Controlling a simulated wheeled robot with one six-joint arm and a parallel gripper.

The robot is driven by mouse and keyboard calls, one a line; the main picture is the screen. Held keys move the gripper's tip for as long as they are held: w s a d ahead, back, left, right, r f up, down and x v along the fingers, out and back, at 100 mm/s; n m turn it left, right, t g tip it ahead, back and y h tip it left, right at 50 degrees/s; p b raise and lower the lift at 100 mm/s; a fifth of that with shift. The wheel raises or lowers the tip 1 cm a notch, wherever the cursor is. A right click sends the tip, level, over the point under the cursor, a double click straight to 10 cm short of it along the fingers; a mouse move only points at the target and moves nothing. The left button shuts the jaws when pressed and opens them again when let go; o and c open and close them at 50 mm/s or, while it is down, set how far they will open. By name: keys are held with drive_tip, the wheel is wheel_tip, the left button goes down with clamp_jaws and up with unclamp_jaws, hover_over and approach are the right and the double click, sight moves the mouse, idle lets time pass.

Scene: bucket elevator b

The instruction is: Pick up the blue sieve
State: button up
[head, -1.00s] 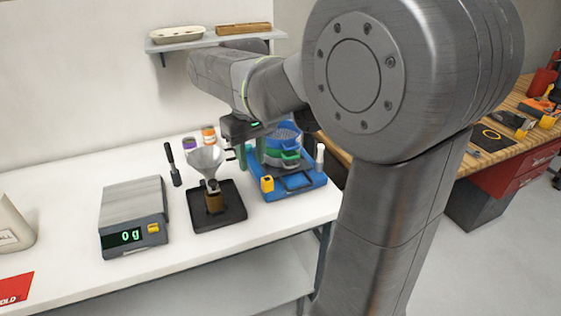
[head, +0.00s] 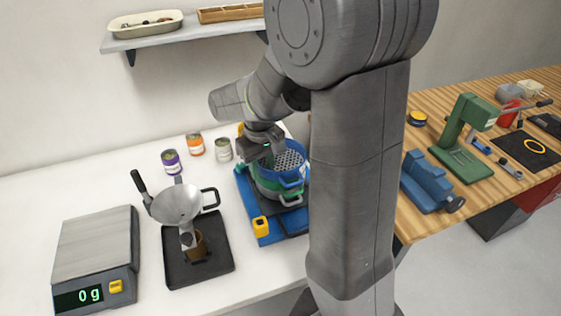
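The blue sieve (head: 291,161), with a perforated bottom and a side handle, sits on top of a stack with a green sieve (head: 267,187) below it. The stack stands on a blue shaker base (head: 246,205) at the back of the white table. My gripper (head: 268,155) is at the left, back side of the blue sieve, close to its rim. Its fingertips are not clear, so I cannot tell whether they touch the rim or how far apart they are. My arm column hides the right edge of the stack and base.
Left of the base stand a funnel (head: 176,202) on a black tray (head: 170,262) and a scale (head: 95,245) reading 0 g. Small cans (head: 196,145) stand behind. A shelf (head: 180,38) is above. A wooden bench (head: 430,225) with tools is at the right.

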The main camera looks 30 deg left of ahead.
clamp_jaws()
drive_tip(key=shift+w+r, duration=0.1)
idle(0.3)
